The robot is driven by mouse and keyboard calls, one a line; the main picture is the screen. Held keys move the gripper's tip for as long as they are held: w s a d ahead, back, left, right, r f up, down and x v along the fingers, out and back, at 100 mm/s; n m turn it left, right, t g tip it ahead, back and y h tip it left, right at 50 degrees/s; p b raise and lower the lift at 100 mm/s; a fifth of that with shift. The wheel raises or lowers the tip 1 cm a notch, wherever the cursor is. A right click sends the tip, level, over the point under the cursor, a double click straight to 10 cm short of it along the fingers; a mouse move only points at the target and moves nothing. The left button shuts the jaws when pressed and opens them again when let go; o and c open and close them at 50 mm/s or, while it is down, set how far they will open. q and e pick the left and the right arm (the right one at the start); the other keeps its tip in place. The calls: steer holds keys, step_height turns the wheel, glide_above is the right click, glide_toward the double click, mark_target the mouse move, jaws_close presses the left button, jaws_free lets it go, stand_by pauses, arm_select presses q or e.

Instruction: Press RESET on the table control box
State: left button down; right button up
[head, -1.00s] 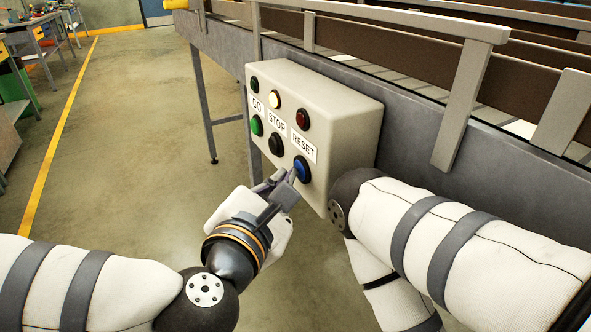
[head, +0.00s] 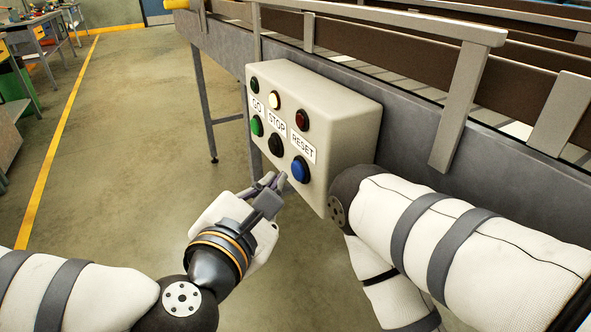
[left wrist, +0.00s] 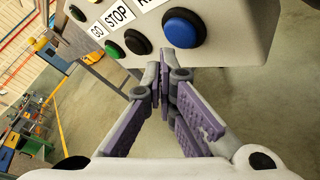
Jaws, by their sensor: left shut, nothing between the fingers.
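The control box (head: 345,120) is a cream box fixed to the side of the conveyor table. Its front has a green button (head: 256,125) under GO, a black button (head: 276,145) under STOP and a blue button (head: 301,169) under RESET. Above them are three lamps; the middle one looks pale and lit. My left gripper (head: 274,183) is shut and empty, a little left of and below the blue button, apart from it. In the left wrist view the blue button (left wrist: 184,28) is beyond the closed fingertips (left wrist: 163,72). My right gripper is out of view.
The conveyor with its grey rails (head: 465,95) runs behind the box. My right arm crosses close to the box's lower right corner. Open floor (head: 130,130) lies to the left, with workbenches at the far left.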

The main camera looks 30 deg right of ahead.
arm_select(q)
steer(key=a, duration=0.5)
steer(key=shift+s, duration=0.1)
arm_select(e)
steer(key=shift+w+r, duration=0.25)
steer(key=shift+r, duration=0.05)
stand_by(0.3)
arm_select(q)
steer(key=s+a+f+m+g+y+p, duration=0.15)
steer(key=s+a+f+m+g, duration=0.3)
steer(key=s+f, duration=0.5)
steer(key=s+a+f+m+g+y+p, duration=0.1)
steer(key=s+a+f+m+g+y, duration=0.45)
steer(key=f, duration=0.75)
steer(key=s+a+f+m+g+y, duration=0.2)
steer(key=s+a+f+m, duration=0.1)
steer(key=s+a, duration=0.8)
steer(key=s+a+f+m+g+y, duration=0.2)
steer(key=s+a+m, duration=0.4)
steer(key=s+a, duration=0.5)
steer(key=shift+a+f+m+p, duration=0.25)
steer(key=shift+f+m+p, duration=0.1)
steer(key=shift+f, duration=0.55)
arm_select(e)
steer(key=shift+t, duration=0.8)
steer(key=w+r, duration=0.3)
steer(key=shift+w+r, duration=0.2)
arm_select(q)
steer(key=shift+w, duration=0.15)
